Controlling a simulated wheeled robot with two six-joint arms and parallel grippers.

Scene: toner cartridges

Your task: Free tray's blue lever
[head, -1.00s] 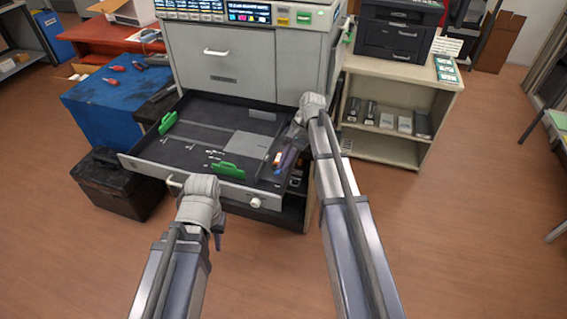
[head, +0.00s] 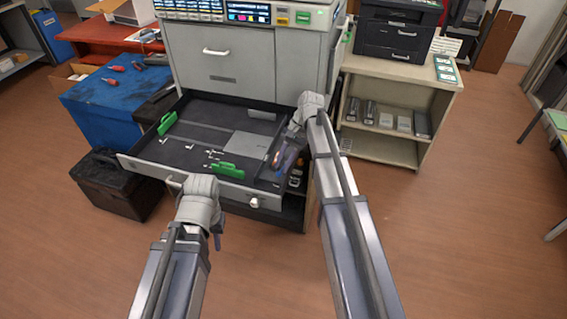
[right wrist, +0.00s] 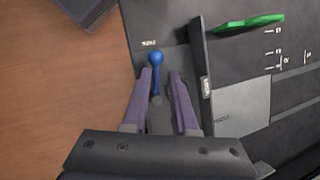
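The open paper tray (head: 185,153) extends from the front of the large grey printer. In the right wrist view, the blue lever (right wrist: 156,60) has a round knob and a short stem in a narrow dark channel beside the tray's divider. My right gripper (right wrist: 161,74) is open, its purple-grey fingers on either side of the lever's stem, with visible gaps. In the head view the right gripper (head: 283,163) is over the tray's right end and the lever cannot be made out. My left gripper (head: 218,240) hangs in front of the tray; its fingers are mostly hidden.
Green guides (head: 228,170) stand in the tray. A round white knob (head: 254,202) is on its front. A black case (head: 115,185) stands on the floor at left. A shelf (head: 385,147) with boxes is at right. The floor at the front right is clear.

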